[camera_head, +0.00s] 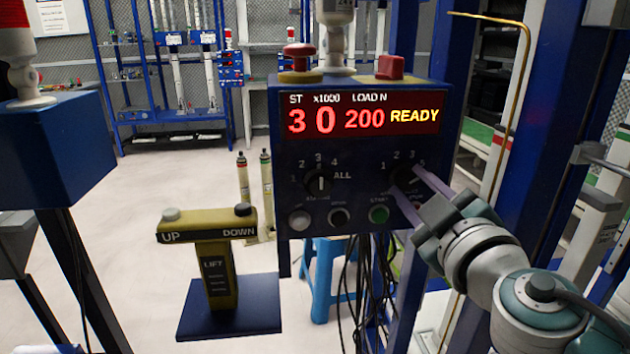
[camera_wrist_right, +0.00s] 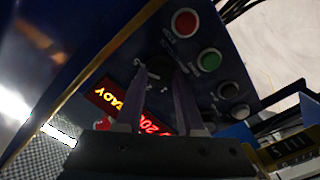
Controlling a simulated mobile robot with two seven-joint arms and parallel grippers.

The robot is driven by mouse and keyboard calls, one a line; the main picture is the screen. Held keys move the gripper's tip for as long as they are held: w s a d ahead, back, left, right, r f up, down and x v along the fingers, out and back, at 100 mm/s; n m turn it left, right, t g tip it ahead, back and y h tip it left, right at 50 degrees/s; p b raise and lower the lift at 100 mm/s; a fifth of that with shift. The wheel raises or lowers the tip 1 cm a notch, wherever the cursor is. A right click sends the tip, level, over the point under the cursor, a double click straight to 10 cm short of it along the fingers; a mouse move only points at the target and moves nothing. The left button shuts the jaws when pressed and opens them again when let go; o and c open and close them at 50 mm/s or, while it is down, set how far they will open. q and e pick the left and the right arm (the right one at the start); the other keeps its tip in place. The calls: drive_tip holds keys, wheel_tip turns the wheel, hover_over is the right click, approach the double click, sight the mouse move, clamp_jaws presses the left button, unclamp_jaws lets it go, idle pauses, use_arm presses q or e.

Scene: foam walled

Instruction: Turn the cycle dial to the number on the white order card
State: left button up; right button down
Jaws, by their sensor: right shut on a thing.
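The control box (camera_head: 345,215) shows a red display (camera_head: 360,116) reading ST 3, x1000 0, LOAD N 200 and READY. The right-hand dial (camera_head: 403,178) is a dark knob with numbers around it; the fingers partly hide it, and its pointer cannot be read. My right gripper (camera_head: 402,180) is shut on this dial, one finger on each side. In the right wrist view the dial (camera_wrist_right: 159,66) sits between the fingertips. No white order card can be made out. My left gripper is not in view.
A second dial (camera_head: 318,182) marked up to ALL sits left on the panel, above several round buttons, including a green one (camera_head: 379,214). A red mushroom button (camera_head: 299,55) tops the box. An UP/DOWN lift pedestal (camera_head: 218,265) and blue stool (camera_head: 325,280) stand nearby.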

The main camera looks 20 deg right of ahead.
drive_tip(key=shift+n, duration=0.4)
drive_tip(key=n+b, duration=0.1)
drive_tip(key=n, duration=0.5)
drive_tip(key=shift+n, duration=0.3)
drive_tip(key=n, duration=0.4)
drive_tip(key=shift+n, duration=2.2)
drive_tip(key=c, duration=0.5)
unclamp_jaws()
